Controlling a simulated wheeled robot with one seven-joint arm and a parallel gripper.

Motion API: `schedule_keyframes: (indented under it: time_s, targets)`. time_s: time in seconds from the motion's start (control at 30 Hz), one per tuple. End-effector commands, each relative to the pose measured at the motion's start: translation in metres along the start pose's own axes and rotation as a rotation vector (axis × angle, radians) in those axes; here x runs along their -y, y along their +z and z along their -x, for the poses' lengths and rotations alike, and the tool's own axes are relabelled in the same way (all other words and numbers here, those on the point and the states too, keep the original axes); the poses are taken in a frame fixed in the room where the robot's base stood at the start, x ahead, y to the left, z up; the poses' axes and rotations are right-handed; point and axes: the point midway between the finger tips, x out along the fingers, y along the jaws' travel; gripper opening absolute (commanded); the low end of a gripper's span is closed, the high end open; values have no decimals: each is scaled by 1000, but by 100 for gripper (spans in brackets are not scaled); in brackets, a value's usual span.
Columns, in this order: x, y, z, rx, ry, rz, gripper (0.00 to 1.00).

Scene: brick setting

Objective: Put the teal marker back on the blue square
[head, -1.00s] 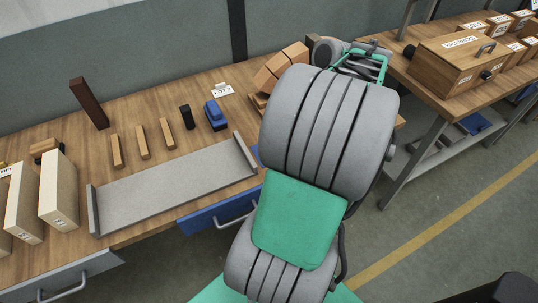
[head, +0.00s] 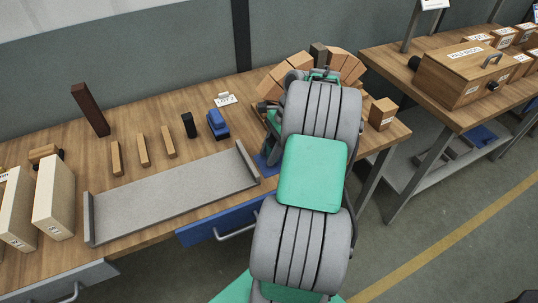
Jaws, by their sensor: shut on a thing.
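The blue square (head: 264,164) lies on the bench just right of the grey tray's right end. My arm covers part of it. My gripper (head: 271,137) is low over the bench by the blue square, mostly hidden behind my arm. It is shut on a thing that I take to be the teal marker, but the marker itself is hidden. I cannot tell whether it touches the square.
A grey tray (head: 165,196) lies left of the square. A blue block (head: 217,125), a black block (head: 189,125) and several wooden sticks stand behind it. A brick arch (head: 345,66) stands behind my arm, and a wooden block (head: 382,113) stands to the right.

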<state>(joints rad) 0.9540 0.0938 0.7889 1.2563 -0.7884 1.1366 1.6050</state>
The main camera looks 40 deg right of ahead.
Motion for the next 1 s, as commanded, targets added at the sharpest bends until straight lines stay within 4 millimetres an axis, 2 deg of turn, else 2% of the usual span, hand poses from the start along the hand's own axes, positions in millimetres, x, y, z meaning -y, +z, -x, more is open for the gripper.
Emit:
schedule_keyframes:
  time_s: [0.3, 0.33, 0.57, 0.87, 1.0]
  targets:
    - [0, -1, -2, -1, -1, 2, 6]
    - [0, -1, -2, -1, -2, 2, 34]
    - [0, -1, -2, -1, -1, 2, 53]
    - [0, 0, 1, -1, -2, 2, 54]
    - [1, 1, 24, -2, -4, 2, 54]
